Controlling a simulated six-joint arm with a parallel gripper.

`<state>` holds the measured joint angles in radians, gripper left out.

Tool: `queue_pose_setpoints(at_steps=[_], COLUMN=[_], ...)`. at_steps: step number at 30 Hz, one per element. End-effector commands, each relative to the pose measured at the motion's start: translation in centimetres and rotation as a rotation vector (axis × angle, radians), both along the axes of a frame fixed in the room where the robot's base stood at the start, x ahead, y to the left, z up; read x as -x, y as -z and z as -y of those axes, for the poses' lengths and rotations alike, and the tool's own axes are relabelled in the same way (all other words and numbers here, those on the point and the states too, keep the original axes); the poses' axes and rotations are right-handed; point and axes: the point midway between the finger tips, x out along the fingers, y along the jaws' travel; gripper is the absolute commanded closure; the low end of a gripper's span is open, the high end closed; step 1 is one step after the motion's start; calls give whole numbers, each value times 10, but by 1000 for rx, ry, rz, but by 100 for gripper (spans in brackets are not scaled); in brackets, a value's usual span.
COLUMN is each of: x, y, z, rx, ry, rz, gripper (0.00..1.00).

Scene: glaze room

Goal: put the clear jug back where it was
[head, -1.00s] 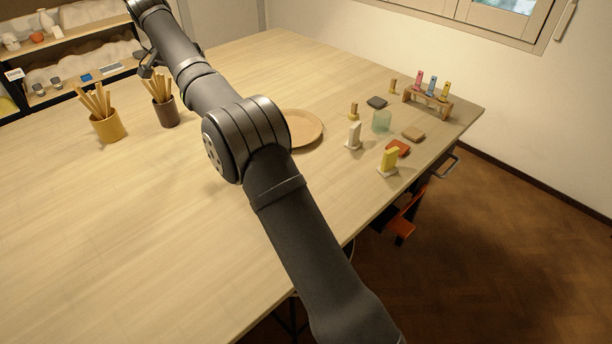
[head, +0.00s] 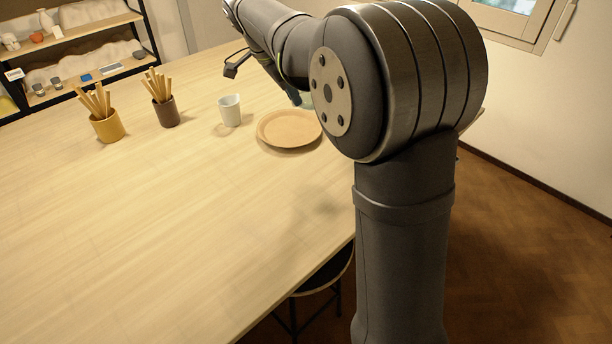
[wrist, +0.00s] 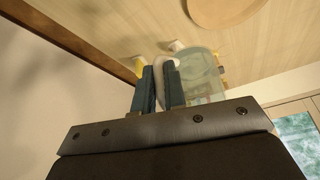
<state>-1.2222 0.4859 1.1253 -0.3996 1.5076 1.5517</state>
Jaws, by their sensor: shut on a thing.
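The clear jug, a see-through pale green vessel, shows in the wrist view (wrist: 203,75) right beside the fingers of my gripper (wrist: 158,90). The fingers are shut on it near its side, with a pale part between them, perhaps its handle. In the head view my gripper (head: 293,95) is behind the round plate, mostly covered by my arm. Only a sliver of the jug (head: 307,101) shows there. I cannot tell how high it is above the table.
A round tan plate (head: 289,129) lies on the table (head: 150,220), with a white cup (head: 230,110) to its left. A brown pot (head: 166,112) and a yellow pot (head: 107,127) hold sticks. My arm hides the table's right end. The front left is clear.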

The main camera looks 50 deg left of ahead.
Motion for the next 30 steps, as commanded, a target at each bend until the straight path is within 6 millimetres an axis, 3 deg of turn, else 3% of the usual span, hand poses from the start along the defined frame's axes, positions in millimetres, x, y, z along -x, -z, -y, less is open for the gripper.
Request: queue_pose_setpoints(at_steps=[1,6,12,19,30], x=[-2,-3,-2,-1,-1], y=[1,9,16,21,66], z=[20,71,104,126,124], rx=[1,5,6,8,10], ry=[41,161,237,287,282], rz=[4,15,25,31,30], gripper=[100,100,100,100,100])
